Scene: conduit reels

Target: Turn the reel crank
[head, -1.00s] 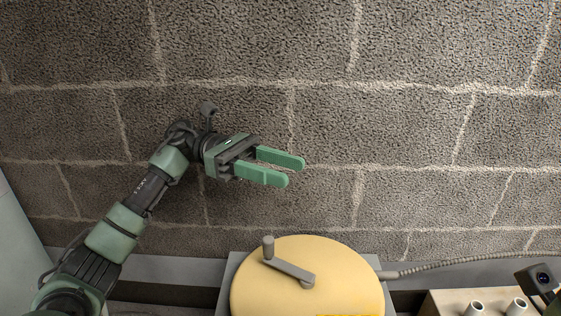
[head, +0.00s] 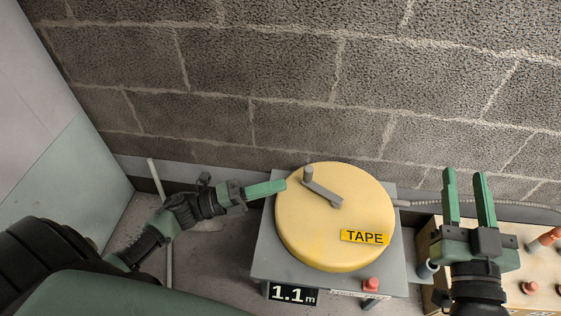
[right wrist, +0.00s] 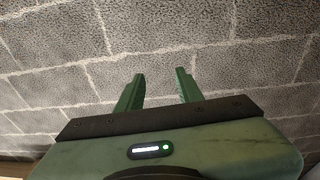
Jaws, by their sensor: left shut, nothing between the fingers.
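The yellow reel (head: 318,225) with a "TAPE" label lies flat on a grey base (head: 268,262) in the head view. Its grey crank (head: 322,193) has an arm from near the reel's middle to an upright knob at the upper left. My left gripper (head: 282,186) is shut and empty, its tips at the reel's left edge, apart from the crank knob. My right gripper (head: 468,182) is open and empty, to the right of the reel and pointing at the wall. Its two spread fingers also show in the right wrist view (right wrist: 158,90).
A display (head: 292,294) reads 1.1 m at the base's front, with a red button (head: 371,285) near it. A conduit (head: 425,203) runs right from the reel. A beige box (head: 540,275) with red pegs stands at right. A block wall (head: 300,70) closes the back.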

